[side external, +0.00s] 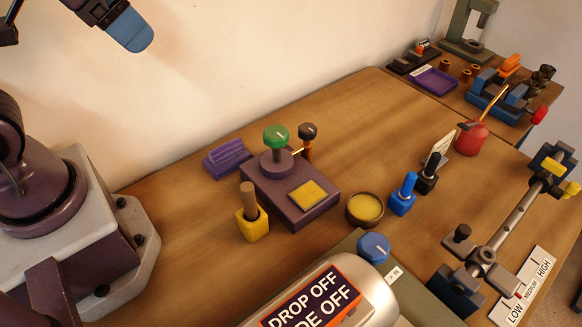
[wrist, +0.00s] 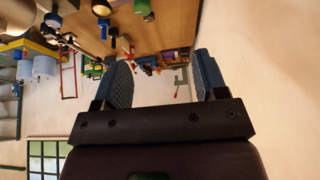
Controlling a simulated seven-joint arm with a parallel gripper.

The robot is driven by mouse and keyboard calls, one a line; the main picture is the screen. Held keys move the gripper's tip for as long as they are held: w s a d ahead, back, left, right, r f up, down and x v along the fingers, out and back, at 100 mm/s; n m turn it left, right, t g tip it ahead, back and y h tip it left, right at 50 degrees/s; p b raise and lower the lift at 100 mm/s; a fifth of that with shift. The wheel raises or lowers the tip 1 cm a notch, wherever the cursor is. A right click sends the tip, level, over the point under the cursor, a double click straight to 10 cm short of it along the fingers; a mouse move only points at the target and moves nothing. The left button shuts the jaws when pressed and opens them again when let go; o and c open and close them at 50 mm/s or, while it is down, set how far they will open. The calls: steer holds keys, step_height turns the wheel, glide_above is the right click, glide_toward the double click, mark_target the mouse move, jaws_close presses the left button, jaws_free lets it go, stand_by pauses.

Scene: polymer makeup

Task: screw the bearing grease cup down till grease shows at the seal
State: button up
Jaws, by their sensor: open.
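A purple block (side external: 312,207) stands on the wooden bench in the side view. A green round knob with a white line (side external: 276,137) sits on a round purple boss at its left end and looks like the grease cup. A yellow square pad (side external: 308,194) lies on the block's top. I cannot tell whether grease shows at a seal. My gripper (side external: 128,34) is at the top left of the side view, high above the bench and apart from the block. In the wrist view my gripper (wrist: 163,73) has its two blue fingers spread with nothing between them.
A dark-capped brown post (side external: 308,140) stands close behind the block. A yellow holder (side external: 252,226), a tin of yellow paste (side external: 365,208) and a blue bottle (side external: 403,196) surround it. A silver housing with a sign (side external: 345,285) is in front. Bare bench lies behind, towards the red oil can (side external: 471,138).

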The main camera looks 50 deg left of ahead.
step_height(320, 180, down, 2)
steer(key=w+g, duration=0.2)
steer(key=n+g, duration=0.4)
steer(key=n, duration=0.5)
glide_toward(308, 127)
steer(key=f, duration=0.9)
steer(key=shift+s+f, duration=0.2)
steer(key=shift+f, duration=0.15)
steer(key=c, duration=0.9)
